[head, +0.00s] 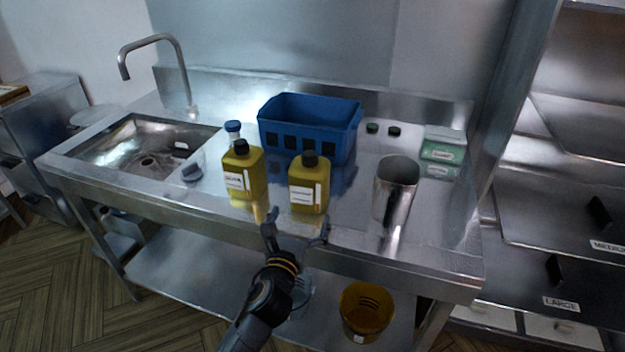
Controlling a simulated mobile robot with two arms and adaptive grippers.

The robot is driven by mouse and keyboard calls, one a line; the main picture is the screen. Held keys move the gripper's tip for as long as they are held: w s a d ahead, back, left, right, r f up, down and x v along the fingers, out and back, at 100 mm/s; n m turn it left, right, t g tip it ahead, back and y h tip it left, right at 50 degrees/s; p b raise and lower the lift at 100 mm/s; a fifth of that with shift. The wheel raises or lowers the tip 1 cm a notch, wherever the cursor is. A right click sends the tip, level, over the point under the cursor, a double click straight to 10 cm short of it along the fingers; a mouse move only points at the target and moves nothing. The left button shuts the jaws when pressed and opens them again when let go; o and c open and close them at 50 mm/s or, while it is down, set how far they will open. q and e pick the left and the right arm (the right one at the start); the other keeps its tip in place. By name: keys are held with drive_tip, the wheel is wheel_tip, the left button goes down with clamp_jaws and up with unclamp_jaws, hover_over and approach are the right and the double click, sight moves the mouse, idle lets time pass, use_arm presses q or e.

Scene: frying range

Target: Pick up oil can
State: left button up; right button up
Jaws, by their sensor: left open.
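Two yellow bottles with black caps and white labels stand upright on the steel counter. The left yellow bottle (242,178) and the right yellow bottle (306,190) are a small gap apart. The label text is too small to read surely, so I cannot tell which one is the oil can. My left gripper (296,230) is open and empty at the counter's front edge. Its fingers point toward the bottles, just in front of and below the right one, with no clear contact. My right gripper is not in view.
A blue basket (330,118) stands behind the bottles, and a blue-capped bottle (233,130) beside it. A steel cup (397,180) stands to the right, green-and-white boxes (442,150) farther right. A sink (145,150) is at left. An amber container (366,308) sits below.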

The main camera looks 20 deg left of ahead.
sight(306, 200)
use_arm(q)
drive_tip(key=w, duration=0.5)
drive_tip(key=shift+w+a+f, duration=0.1)
drive_tip(key=shift+w+a, duration=0.1)
drive_tip(key=shift+w, duration=0.05)
drive_tip(key=w, duration=0.4)
drive_tip(key=shift+w+a+r+p, duration=0.25)
drive_tip(key=shift+w+p, duration=0.05)
drive_tip(key=shift+p, duration=0.1)
drive_tip(key=shift+w, duration=0.35)
drive_tip(key=c, duration=1)
drive_tip(key=shift+r, duration=0.1)
drive_tip(key=shift+c, duration=1.3)
